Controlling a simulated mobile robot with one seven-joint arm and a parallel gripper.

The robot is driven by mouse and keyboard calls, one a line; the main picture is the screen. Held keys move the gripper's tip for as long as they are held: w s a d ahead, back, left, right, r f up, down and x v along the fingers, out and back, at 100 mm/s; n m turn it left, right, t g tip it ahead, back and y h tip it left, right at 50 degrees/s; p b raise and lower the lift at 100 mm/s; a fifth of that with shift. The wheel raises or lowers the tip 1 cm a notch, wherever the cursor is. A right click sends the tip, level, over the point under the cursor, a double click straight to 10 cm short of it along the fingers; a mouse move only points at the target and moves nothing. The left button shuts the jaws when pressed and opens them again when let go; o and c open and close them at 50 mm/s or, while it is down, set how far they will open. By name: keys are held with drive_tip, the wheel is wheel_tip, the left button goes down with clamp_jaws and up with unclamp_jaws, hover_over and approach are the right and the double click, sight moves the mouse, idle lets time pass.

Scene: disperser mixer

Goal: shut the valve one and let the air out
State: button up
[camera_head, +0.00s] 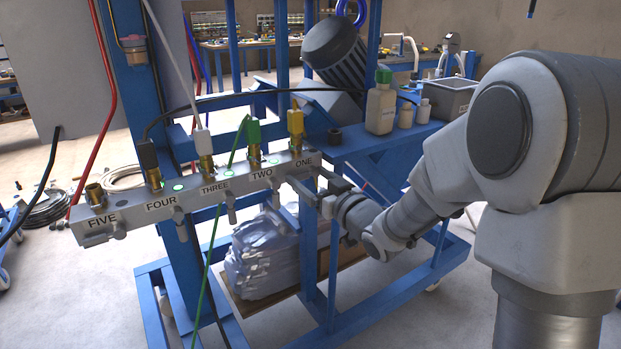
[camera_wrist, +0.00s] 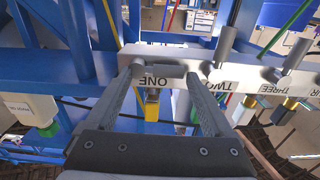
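A grey manifold bar (camera_head: 130,212) carries valves labelled ONE to FIVE. Valve one is at its right end, under a yellow-topped brass fitting (camera_head: 295,122); that fitting also shows in the wrist view (camera_wrist: 152,106). My gripper (camera_head: 312,188) is at the front of the bar by the ONE label. In the wrist view my gripper (camera_wrist: 165,74) has its fingers spread either side of a short grey piece (camera_wrist: 162,71), apparently valve one's handle. I cannot tell whether the fingers touch it. The handle is mostly hidden by my gripper in the head view.
Valve two's handle (camera_wrist: 226,45) hangs close beside my gripper. Black, white and green hoses run to other fittings. A blue shelf (camera_head: 375,143) with bottles is right of the bar. A plastic-wrapped bundle (camera_head: 262,262) lies below.

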drive_tip(key=shift+o, duration=0.6)
drive_tip(key=shift+d, duration=0.1)
drive_tip(key=shift+s+d, duration=0.15)
drive_tip(key=shift+s, duration=0.1)
drive_tip(key=b+v, duration=0.7)
drive_tip(key=v, duration=0.9)
drive_tip(key=shift+s+d, duration=0.2)
drive_tip(key=shift+s, duration=0.1)
